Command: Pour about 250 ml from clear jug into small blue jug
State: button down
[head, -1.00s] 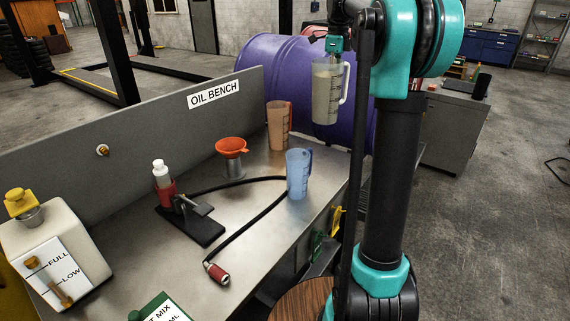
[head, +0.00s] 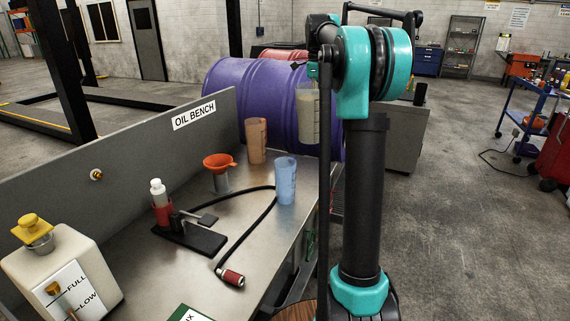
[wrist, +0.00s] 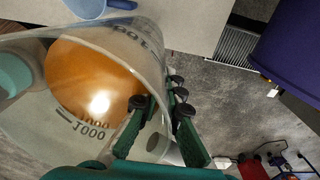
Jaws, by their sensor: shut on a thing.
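The clear jug (head: 307,112) hangs upright in the air, beyond the blue jug and in front of the purple drum in the head view. In the wrist view the clear jug (wrist: 150,60) shows a 1000 mark and an amber surface inside. The small blue jug (head: 286,182) stands upright on the bench near its right edge, apart from the clear jug. Part of it shows at the wrist view's top (wrist: 95,8).
A purple drum (head: 245,95) lies behind. Open floor is at right.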

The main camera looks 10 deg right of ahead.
jog(key=shift+s+a+f+t+h, duration=0.15)
jog(key=shift+a+f+t+h, duration=0.15)
jog(key=shift+f, duration=0.3)
jog(key=shift+s+a+f+t+h, duration=0.1)
jog(key=shift+a+f+t+h, duration=0.1)
jog(key=shift+f+h, duration=0.3)
jog(key=shift+s+a+r+t+h, duration=0.3)
jog(key=shift+a+t+h, duration=0.1)
jog(key=shift+a+h, duration=0.1)
jog(key=shift+s+a+r+h, duration=0.1)
jog(key=shift+r+h, duration=0.05)
jog(key=shift+h, duration=0.15)
